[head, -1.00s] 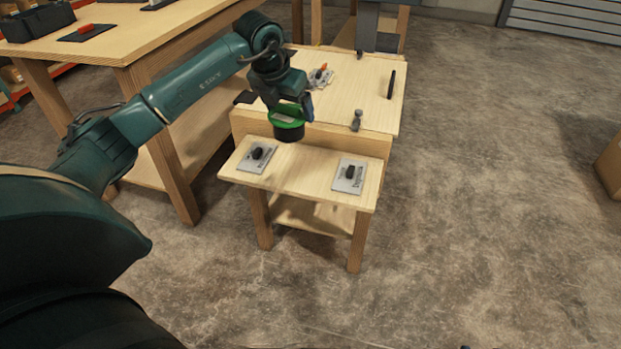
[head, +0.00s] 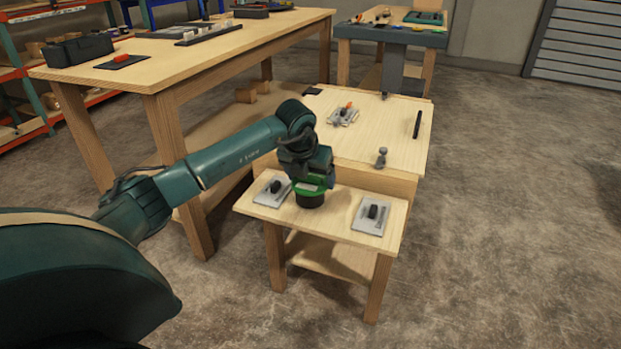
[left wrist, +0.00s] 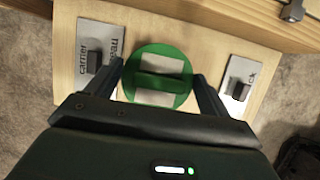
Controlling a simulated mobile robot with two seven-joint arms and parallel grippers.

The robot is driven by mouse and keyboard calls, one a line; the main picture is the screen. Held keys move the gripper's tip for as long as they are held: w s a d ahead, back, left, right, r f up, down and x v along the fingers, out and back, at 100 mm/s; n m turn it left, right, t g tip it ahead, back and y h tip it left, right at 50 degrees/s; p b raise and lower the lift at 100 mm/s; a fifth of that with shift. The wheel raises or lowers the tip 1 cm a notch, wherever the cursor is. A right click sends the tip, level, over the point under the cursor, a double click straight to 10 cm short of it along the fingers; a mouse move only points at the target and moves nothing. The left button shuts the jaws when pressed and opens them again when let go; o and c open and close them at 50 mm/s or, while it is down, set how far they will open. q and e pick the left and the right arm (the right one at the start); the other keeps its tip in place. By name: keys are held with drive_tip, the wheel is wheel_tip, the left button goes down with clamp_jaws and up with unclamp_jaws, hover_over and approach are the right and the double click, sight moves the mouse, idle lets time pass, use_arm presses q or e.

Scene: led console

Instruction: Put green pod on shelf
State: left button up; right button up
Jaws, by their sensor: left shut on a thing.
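The green pod (head: 311,196) has a green top and a dark round body. In the left wrist view its green disc (left wrist: 158,101) has a raised bar and a pale label. My left gripper (head: 310,181) points down and is shut on the pod; its fingers show on both sides of the disc. The pod is over the low front wooden ledge (head: 335,222), between two grey plates; I cannot tell whether it touches the wood. An open lower board (head: 335,262) shows under the ledge. My right gripper is out of view.
A left plate (head: 272,189) and a right plate (head: 371,215) with dark knobs flank the pod. Behind is a higher wooden top (head: 375,145) with a small grey post (head: 381,158) and a black upright piece (head: 417,124). A large workbench (head: 225,45) stands left. Floor at right is clear.

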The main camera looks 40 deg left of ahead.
use_arm(q)
drive_tip(key=o, duration=1)
drive_tip(key=shift+s+r, duration=0.1)
drive_tip(key=shift+r, duration=0.35)
drive_tip(key=p+v, duration=0.2)
drive_tip(key=v, duration=0.9)
drive_tip(key=shift+s, duration=0.2)
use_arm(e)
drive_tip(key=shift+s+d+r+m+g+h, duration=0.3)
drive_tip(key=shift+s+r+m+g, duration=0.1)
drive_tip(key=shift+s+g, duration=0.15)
